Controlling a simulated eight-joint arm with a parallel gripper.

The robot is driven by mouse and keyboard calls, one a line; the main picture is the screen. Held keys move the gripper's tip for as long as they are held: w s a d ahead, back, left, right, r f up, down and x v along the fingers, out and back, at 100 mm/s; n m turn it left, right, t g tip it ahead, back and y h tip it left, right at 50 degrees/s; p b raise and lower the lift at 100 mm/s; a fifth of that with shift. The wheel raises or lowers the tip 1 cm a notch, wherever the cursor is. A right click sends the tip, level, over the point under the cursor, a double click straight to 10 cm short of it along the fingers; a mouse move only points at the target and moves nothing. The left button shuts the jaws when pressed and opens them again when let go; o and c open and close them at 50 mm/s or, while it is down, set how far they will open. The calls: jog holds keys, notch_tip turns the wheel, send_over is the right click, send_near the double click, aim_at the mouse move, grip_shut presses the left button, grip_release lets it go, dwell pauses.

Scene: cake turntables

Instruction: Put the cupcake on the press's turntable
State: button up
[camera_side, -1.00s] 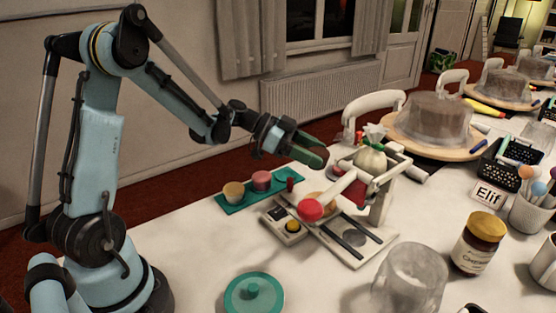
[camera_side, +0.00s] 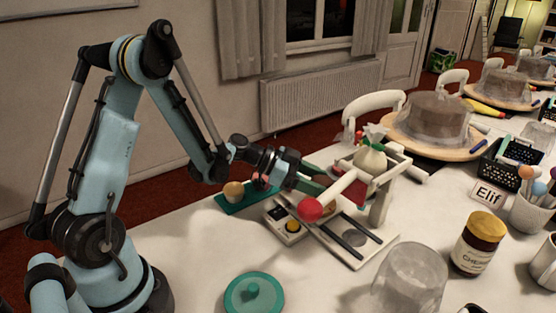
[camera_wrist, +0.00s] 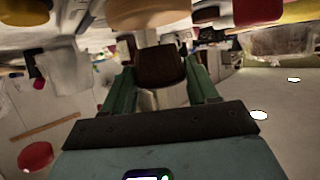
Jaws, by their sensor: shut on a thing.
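My gripper (camera_side: 320,183) is low at the press (camera_side: 352,247), behind its white lever with the red knob (camera_side: 310,209). In the wrist view, the green fingers of my gripper (camera_wrist: 160,68) are closed around a dark brown thing, which looks like the cupcake (camera_wrist: 160,66). In the side view the held cupcake is hidden by the fingers and lever. The press's turntable is also hidden there, so I cannot tell whether the cupcake touches it. A pale piping bag (camera_side: 371,161) hangs in the press frame just right of my gripper.
A teal tray (camera_side: 232,208) holds a tan cupcake (camera_side: 233,190) and a pink one, partly covered by my arm. A teal lidded dish (camera_side: 253,293), a clear dome (camera_side: 411,278) and a jar (camera_side: 479,243) stand in front.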

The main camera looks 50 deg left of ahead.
jog(key=shift+f, duration=1.4)
jog(key=shift+f, duration=0.1)
jog(key=o, duration=1.1)
jog(key=shift+c, duration=0.2)
